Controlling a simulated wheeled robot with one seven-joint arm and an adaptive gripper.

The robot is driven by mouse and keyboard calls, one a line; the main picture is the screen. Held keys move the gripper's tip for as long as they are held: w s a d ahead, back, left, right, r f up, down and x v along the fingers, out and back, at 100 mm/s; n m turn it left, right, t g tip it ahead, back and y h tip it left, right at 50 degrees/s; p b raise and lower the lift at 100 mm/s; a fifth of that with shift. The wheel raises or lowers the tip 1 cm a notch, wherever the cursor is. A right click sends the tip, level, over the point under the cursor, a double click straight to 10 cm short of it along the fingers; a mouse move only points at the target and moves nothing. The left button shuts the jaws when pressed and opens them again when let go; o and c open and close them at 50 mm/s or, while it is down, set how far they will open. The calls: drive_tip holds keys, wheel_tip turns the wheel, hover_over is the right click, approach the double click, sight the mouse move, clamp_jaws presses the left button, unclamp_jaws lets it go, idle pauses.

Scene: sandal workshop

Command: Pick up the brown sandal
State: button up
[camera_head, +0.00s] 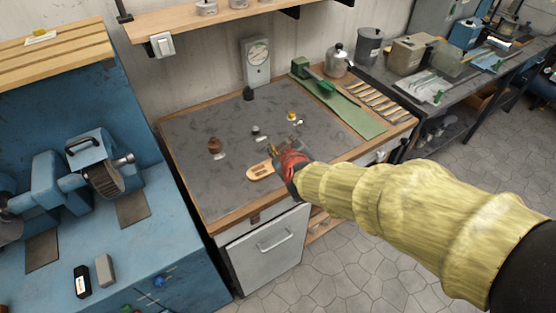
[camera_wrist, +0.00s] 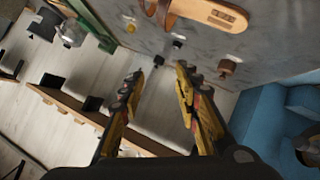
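The brown sandal, with a tan sole and brown straps, lies on the grey bench top in the head view (camera_head: 260,172). My gripper (camera_head: 278,154) is just beside it and hides part of it. In the wrist view the sandal (camera_wrist: 212,12) is at the top edge, cut off by the frame. My gripper (camera_wrist: 158,76) is open there, with its two fingers apart and nothing between them. The sandal lies beyond the fingertips, not between them.
A blue machine bench (camera_head: 180,240) stands left. The bench top's front left is clear.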

drive_tip(key=f+n+t+h, duration=0.1)
drive_tip(key=f, duration=0.2)
drive_tip(key=w+f+n+h+p, duration=0.1)
drive_tip(key=f+h, duration=0.1)
drive_tip(key=f, duration=0.1)
drive_tip(key=a+f+n+t+h, duration=0.1)
drive_tip(key=f+n, duration=0.1)
drive_tip(key=f, duration=0.2)
drive_tip(key=shift+w+t, duration=0.3)
drive_tip(key=shift+x, duration=1.2)
drive_tip(key=b+x, duration=0.2)
drive_tip(key=x, duration=0.3)
drive_tip(key=shift+w+d, duration=0.15)
drive_tip(key=c, duration=0.3)
clamp_jaws()
